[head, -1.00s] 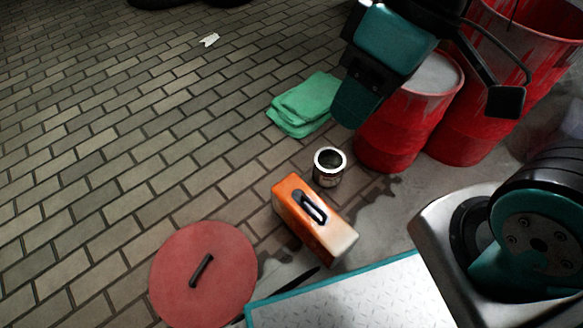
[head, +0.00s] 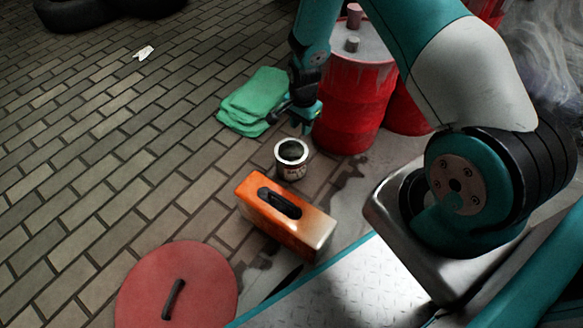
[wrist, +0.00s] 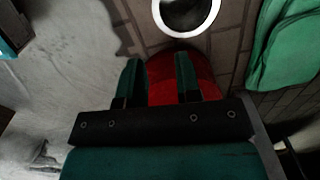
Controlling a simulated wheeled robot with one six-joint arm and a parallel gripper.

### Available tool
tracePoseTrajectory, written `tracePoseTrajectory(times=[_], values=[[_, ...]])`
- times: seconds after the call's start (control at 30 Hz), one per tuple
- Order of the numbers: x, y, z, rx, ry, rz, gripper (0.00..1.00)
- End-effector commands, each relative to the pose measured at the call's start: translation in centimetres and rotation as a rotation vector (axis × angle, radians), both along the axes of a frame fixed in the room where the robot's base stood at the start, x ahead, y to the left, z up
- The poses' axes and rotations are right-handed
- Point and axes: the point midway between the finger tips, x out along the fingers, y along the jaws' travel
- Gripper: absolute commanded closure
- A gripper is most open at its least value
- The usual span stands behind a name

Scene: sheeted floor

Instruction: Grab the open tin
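The open tin (head: 291,161) is a small can with a pale rim and a dark inside, upright on the brick floor in the head view. It also shows at the top edge of the wrist view (wrist: 186,14), partly cut off. My gripper (head: 304,122) hangs just behind the tin in the head view, close to the red drum. In the wrist view my gripper (wrist: 160,72) has its two fingers apart, with nothing held between them. The tin lies beyond the fingertips, apart from them.
An orange box with a black handle (head: 310,228) stands in front of the tin. A folded green cloth (head: 256,97) lies behind it, left of my gripper. A red drum (head: 350,112) stands close on the right.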

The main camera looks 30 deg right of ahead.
Motion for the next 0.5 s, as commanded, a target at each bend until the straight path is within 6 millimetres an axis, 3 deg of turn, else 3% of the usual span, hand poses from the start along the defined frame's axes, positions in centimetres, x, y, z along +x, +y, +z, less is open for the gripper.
tracePoseTrajectory(times=[0.5], values=[[-0.2,-0.6,-11.2,-0.009,0.005,-0.035,0.69]])
